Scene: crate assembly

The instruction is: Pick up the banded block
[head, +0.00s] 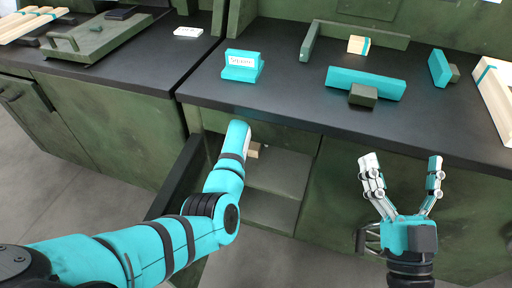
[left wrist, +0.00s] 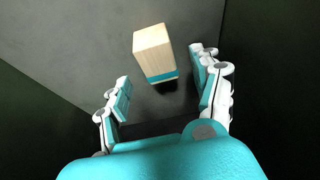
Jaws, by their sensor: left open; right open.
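The banded block (left wrist: 155,52) is pale wood with a teal band near its lower end in the left wrist view. My right gripper (head: 402,170) is open and empty in front of the counter.
On the counter (head: 290,102) are a teal labelled holder (head: 242,66), a teal bar (head: 366,82), another pale block with a teal band (head: 358,45) and wooden slats (head: 496,95).

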